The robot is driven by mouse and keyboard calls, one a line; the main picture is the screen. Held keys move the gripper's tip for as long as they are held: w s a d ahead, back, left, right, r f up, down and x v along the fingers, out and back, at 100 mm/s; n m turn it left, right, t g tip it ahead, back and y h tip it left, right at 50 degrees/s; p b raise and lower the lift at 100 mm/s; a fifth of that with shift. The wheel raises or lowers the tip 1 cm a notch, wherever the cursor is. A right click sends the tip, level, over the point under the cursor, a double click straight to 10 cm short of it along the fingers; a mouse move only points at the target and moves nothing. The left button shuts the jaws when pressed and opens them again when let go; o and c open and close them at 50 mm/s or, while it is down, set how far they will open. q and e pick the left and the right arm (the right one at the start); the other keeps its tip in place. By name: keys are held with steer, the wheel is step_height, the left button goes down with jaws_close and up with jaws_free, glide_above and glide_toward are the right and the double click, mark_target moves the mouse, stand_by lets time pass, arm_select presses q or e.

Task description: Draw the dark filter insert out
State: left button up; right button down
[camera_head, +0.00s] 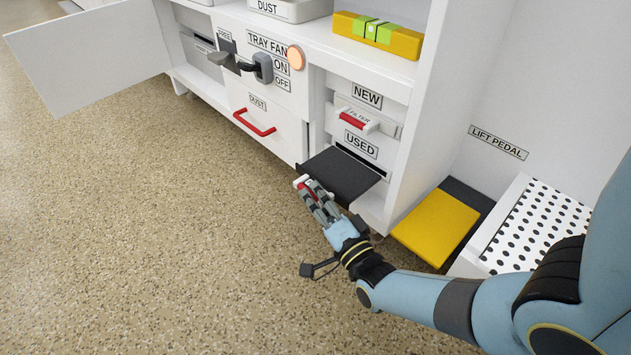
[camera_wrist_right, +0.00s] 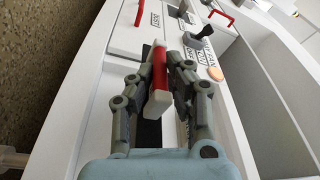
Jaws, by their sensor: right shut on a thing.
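The dark filter insert (camera_head: 341,174) is a flat dark plate sticking out of the slot under the USED label (camera_head: 361,144). My right gripper (camera_head: 311,192) is shut on the red handle at its front end. In the right wrist view the red handle with pale ends (camera_wrist_right: 159,68) sits between the two fingers of my right gripper (camera_wrist_right: 167,75). Part of the dark plate shows below the handle there. In the head view my fingers cover much of the handle. My left gripper is not in view.
Above is a NEW slot with a red-handled filter (camera_head: 358,121). To the left is a DUST drawer with a red handle (camera_head: 254,122). An open white door (camera_head: 95,53) stands at far left. A yellow pedal (camera_head: 436,228) and a white perforated box (camera_head: 535,225) are at right. The floor in front is clear.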

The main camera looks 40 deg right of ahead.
steer(key=shift+w+d, duration=0.15)
steer(key=shift+d, duration=1.75)
steer(key=shift+w+d, duration=0.15)
steer(key=shift+d, duration=1.75)
steer(key=c, duration=1.2)
jaws_free()
steer(key=shift+s, duration=0.1)
steer(key=s, duration=0.4)
steer(key=s+a+f, duration=0.1)
steer(key=s, duration=0.6)
steer(key=shift+s+a+f, duration=0.2)
steer(key=shift+s+a, duration=0.15)
